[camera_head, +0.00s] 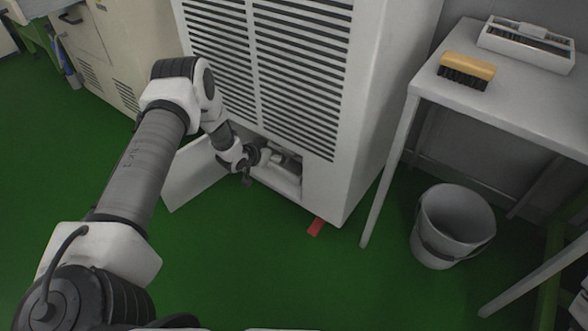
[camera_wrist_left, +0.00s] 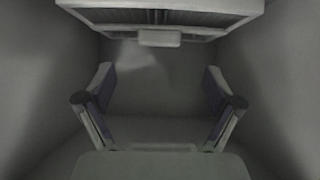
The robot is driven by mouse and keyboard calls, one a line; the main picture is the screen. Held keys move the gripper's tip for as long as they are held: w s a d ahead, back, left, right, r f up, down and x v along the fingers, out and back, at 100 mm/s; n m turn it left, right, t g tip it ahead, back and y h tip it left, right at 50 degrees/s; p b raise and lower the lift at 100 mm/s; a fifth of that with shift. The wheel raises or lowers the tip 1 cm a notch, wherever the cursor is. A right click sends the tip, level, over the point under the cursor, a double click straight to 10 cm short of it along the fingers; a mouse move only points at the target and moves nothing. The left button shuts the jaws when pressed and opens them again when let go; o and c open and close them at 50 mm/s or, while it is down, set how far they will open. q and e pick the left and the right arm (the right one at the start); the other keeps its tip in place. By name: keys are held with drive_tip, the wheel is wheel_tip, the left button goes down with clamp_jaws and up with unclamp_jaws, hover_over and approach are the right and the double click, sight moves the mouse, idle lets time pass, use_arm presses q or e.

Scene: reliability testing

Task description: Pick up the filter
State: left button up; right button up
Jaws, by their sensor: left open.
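In the left wrist view, a light-framed piece with grey panels, which looks like the filter (camera_wrist_left: 105,17), spans the top of the picture. A small pale tab (camera_wrist_left: 160,38) sticks out from its middle. My left gripper (camera_wrist_left: 159,85) is open and empty, its two fingers apart on either side, with the tab beyond their tips and not touched. In the head view, my left gripper (camera_head: 262,157) reaches into the low opening of the white louvred cabinet (camera_head: 345,120). The filter cannot be made out clearly there. My right gripper is not in view.
The opening's walls stand close around the gripper. A pale panel (camera_head: 190,178) hangs open at its left. A grey table (camera_head: 510,95) with a brush (camera_head: 467,68) and a tray (camera_head: 525,45) stands right. A bucket (camera_head: 452,225) is below.

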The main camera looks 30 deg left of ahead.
sight(287, 151)
use_arm(q)
drive_tip(key=b+x, duration=0.6)
drive_tip(key=x, duration=0.1)
drive_tip(key=shift+w+d+f, duration=0.1)
drive_tip(key=shift+w+f, duration=0.15)
drive_tip(key=shift+f, duration=0.1)
drive_tip(key=shift+w, duration=0.2)
drive_tip(key=shift+r, duration=0.25)
drive_tip(key=c, duration=1.3)
